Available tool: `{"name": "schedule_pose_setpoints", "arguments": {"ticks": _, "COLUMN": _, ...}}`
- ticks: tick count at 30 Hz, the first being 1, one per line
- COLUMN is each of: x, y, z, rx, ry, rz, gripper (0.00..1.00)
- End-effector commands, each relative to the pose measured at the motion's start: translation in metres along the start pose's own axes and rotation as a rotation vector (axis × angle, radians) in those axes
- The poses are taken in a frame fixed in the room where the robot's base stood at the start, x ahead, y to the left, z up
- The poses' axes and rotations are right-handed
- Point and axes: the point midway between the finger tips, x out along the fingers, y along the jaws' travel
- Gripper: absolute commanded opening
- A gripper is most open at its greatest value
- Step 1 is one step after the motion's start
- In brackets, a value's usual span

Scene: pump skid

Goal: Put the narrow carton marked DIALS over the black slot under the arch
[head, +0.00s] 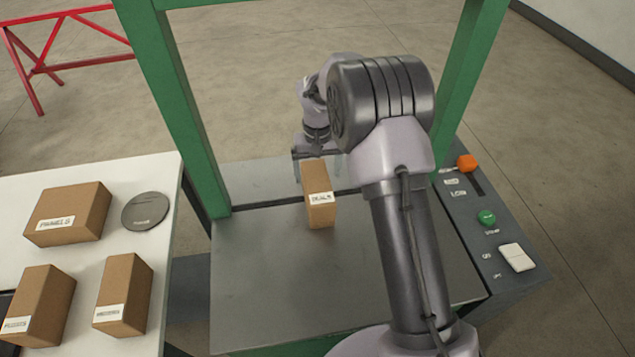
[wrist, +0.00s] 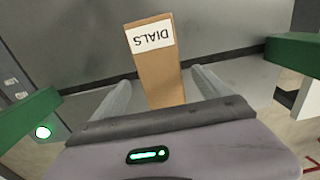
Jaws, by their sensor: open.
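The narrow carton (head: 321,214) marked DIALS stands on the grey metal plate under the green arch, its label facing the head camera. In the wrist view the carton (wrist: 160,78) lies between my two fingers, with the label upside down at its far end. The black slot (head: 262,205) runs across the plate and meets the carton's sides; the part behind the carton is hidden. It also shows in the wrist view (wrist: 225,60). My gripper (head: 318,170) is open, its fingers on either side of the carton with visible gaps. My arm hides part of the plate.
The green arch (head: 180,110) has posts left and right of the plate. A white table (head: 90,190) at left holds several cartons and a grey disc (head: 146,211). A control panel (head: 495,240) with an orange knob, green button and white switch is at right.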

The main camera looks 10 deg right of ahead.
Motion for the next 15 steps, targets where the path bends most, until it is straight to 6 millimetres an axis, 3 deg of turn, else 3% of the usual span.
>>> {"name": "schedule_pose_setpoints", "arguments": {"ticks": 1, "x": -0.012, "y": 0.0, "z": 0.0, "rx": 0.001, "ry": 0.001, "rz": -0.001, "gripper": 0.87}}
{"name": "schedule_pose_setpoints", "arguments": {"ticks": 5, "x": -0.028, "y": 0.0, "z": 0.001, "rx": 0.003, "ry": 0.004, "rz": -0.002, "gripper": 0.87}}
{"name": "schedule_pose_setpoints", "arguments": {"ticks": 8, "x": -0.067, "y": 0.0, "z": 0.013, "rx": 0.029, "ry": 0.042, "rz": -0.016, "gripper": 0.87}}
{"name": "schedule_pose_setpoints", "arguments": {"ticks": 11, "x": -0.136, "y": -0.001, "z": 0.049, "rx": 0.085, "ry": 0.116, "rz": -0.049, "gripper": 0.87}}
{"name": "schedule_pose_setpoints", "arguments": {"ticks": 12, "x": -0.162, "y": -0.001, "z": 0.07, "rx": 0.113, "ry": 0.148, "rz": -0.066, "gripper": 0.87}}
{"name": "schedule_pose_setpoints", "arguments": {"ticks": 15, "x": -0.215, "y": -0.003, "z": 0.128, "rx": 0.177, "ry": 0.229, "rz": -0.108, "gripper": 0.87}}
